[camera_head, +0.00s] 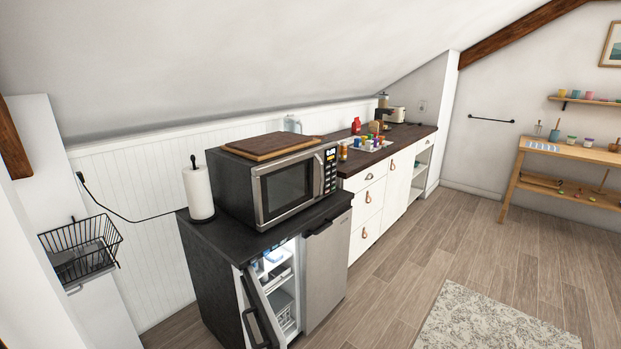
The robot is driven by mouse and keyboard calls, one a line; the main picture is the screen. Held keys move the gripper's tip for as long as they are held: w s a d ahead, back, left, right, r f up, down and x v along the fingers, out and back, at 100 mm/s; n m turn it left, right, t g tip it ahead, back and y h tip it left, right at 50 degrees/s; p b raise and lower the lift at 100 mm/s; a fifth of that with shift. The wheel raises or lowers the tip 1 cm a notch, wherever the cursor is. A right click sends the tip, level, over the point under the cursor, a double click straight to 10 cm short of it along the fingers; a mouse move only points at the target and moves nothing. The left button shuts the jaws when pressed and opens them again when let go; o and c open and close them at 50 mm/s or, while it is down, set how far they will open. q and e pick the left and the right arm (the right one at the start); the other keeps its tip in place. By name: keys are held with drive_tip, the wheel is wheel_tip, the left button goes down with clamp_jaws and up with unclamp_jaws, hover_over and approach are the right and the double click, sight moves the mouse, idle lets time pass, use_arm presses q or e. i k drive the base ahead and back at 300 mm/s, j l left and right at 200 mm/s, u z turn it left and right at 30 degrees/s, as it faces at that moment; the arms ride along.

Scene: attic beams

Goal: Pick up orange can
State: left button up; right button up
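On the dark counter (407,133) just right of the microwave, several small colourful can-like items stand close together. One of them, at the near left end, looks like an orange or yellow-orange can (343,152), standing upright. It is too small for me to make out its label or be sure of its colour. The items beside it are blue, red, yellow and green, some of them on or near a light tray. Neither of my grippers shows in this view.
A microwave (288,188) with a wooden board (270,145) on top stands on a small black fridge, whose left door (262,308) is ajar. A paper towel roll (199,192) stands beside it. Wooden floor (395,275) is open in front; a rug (490,320) lies right.

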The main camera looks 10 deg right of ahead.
sight(343, 146)
drive_tip(key=i+l+z, duration=0.8)
drive_tip(key=l, duration=0.15)
drive_tip(key=i+l+z, duration=0.35)
drive_tip(key=i+u, duration=0.3)
drive_tip(key=i, duration=0.25)
drive_tip(key=i+l+u, duration=0.1)
drive_tip(key=i+u, duration=0.2)
drive_tip(key=i, duration=0.25)
drive_tip(key=i+l+u, duration=0.3)
drive_tip(key=i, duration=0.2)
